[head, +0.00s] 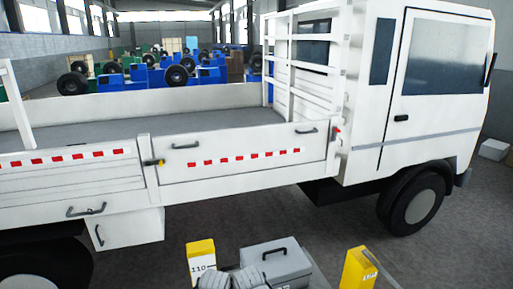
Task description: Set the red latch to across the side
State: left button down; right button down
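A white flatbed truck stands across the view with its side panel (240,165) up. A small red part, which looks like the red latch (337,129), sits at the right end of this panel, by the post next to the cab. It is too small to tell which way it is turned. Neither of my grippers shows in the head view.
Low in front are a yellow block marked 110 (201,262), a grey case with a black handle (276,264), grey bundled items (235,279) and a yellow box (359,270). The cab (425,110) stands at right. The floor (310,225) between truck and case looks clear.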

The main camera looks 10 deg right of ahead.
aim_at(336, 130)
jog(key=l+u, duration=0.25)
jog(key=l, duration=1.1)
jog(key=l+u, duration=0.3)
jog(key=l, duration=1)
jog(key=i+l+u, duration=0.15)
jog(key=l, duration=0.6)
jog(key=l+u, duration=0.15)
jog(key=l, duration=0.65)
jog(key=i+l, duration=0.2)
jog(key=l, duration=0.2)
jog(key=i+l, duration=0.25)
jog(key=l, duration=0.15)
jog(key=u, duration=0.05)
